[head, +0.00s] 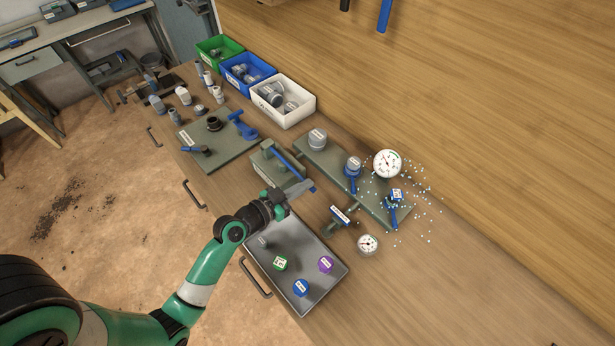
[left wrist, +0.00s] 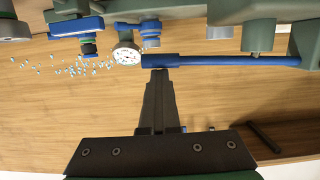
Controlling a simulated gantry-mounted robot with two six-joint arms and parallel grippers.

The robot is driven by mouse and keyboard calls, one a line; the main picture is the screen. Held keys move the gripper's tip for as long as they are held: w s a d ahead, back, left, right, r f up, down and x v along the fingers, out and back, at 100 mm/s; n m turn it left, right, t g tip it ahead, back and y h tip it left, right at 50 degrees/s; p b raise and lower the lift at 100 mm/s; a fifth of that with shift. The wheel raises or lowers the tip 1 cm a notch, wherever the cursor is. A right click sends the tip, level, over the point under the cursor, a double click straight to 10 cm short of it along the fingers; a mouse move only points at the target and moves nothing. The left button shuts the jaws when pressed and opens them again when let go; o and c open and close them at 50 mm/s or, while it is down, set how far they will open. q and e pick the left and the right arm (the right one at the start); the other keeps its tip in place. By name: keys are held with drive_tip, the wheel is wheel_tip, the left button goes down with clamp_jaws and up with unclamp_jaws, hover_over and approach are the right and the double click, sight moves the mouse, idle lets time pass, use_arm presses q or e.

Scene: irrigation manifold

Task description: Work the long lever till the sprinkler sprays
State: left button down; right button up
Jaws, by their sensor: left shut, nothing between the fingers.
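The long blue lever (head: 288,161) lies along the top of a grey-green block (head: 268,168) on the bench. It also shows in the left wrist view as a long blue bar (left wrist: 225,61). My left gripper (head: 309,188) is shut and empty. Its tips are close to one end of the lever; I cannot tell whether they touch it. The small blue sprinkler head (head: 396,195) stands at the right end of a grey manifold plate (head: 375,207). Pale blue droplets are scattered in the air around it, also in the left wrist view. My right gripper is not in view.
A white gauge (head: 387,164) stands behind the manifold and a smaller one (head: 368,244) in front. A metal tray (head: 322,286) with coloured caps lies beside my left arm. Green, blue and white bins (head: 297,117) line the wall. The bench at lower right is clear.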

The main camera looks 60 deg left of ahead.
use_arm(q)
drive_tip(key=shift+s+f, duration=0.1)
drive_tip(key=shift+f, duration=0.25)
drive_tip(key=s+d+r+p, duration=0.2)
drive_tip(key=s+r+p, duration=0.1)
drive_tip(key=s+r, duration=0.4)
drive_tip(key=shift+s, duration=1.2)
idle(0.5)
